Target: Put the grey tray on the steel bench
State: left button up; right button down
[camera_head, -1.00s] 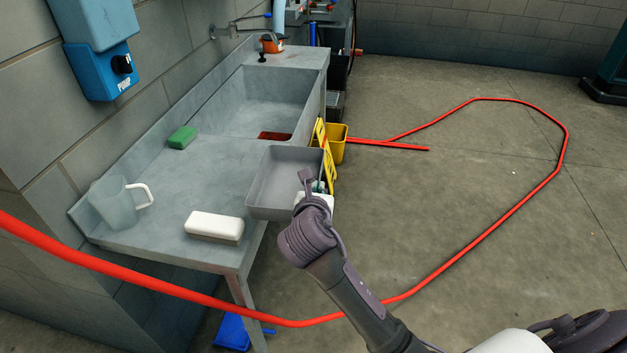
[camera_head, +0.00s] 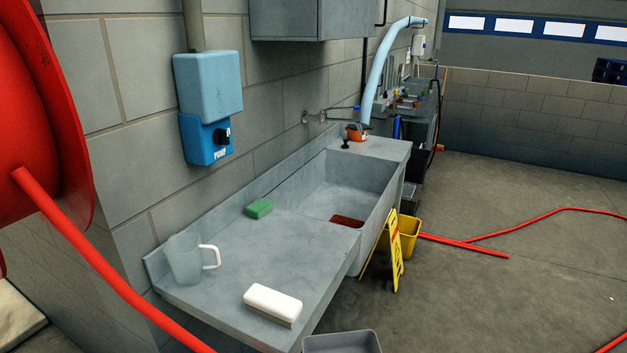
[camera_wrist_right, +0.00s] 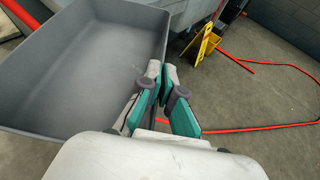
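The grey tray (camera_wrist_right: 92,62) is a deep, empty rectangular tray filling the left of the right wrist view. Its corner rim (camera_head: 342,341) shows at the bottom edge of the head view, in front of the bench. My right gripper (camera_wrist_right: 163,75) is shut on the tray's side wall, holding it clear of the floor. The grey bench (camera_head: 255,245) with a sink basin stands along the wall; a farther bench (camera_head: 412,108) carries several tools. I cannot tell which one is the steel bench. My left gripper is not in view.
A white block (camera_head: 272,303), a clear jug (camera_head: 184,260) and a green sponge (camera_head: 259,208) lie on the sink bench. A yellow sign (camera_head: 396,250) and yellow bucket (camera_head: 408,236) stand beside it. A red hose (camera_head: 110,285) crosses the left foreground.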

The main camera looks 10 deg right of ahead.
aim_at(387, 149)
jog(key=i+l+u, duration=0.15)
jog(key=i+l, duration=0.25)
jog(key=i+l+u, duration=0.1)
jog(key=i+l, duration=0.2)
jog(key=l, duration=0.3)
jog(key=i+l+u, duration=0.15)
jog(key=i+l, duration=0.2)
jog(key=l, duration=0.2)
jog(key=i+l+u, duration=0.15)
jog(key=i+l, duration=0.15)
jog(key=l, duration=0.25)
jog(key=i+l+u, duration=0.15)
jog(key=i+l, duration=0.15)
jog(key=l, duration=0.35)
jog(key=i+l+u, duration=0.1)
jog(key=l, duration=0.55)
jog(key=i+l+u, duration=0.15)
jog(key=i+l, duration=0.2)
jog(key=l, duration=0.3)
jog(key=i+l+u, duration=0.15)
jog(key=l, duration=0.55)
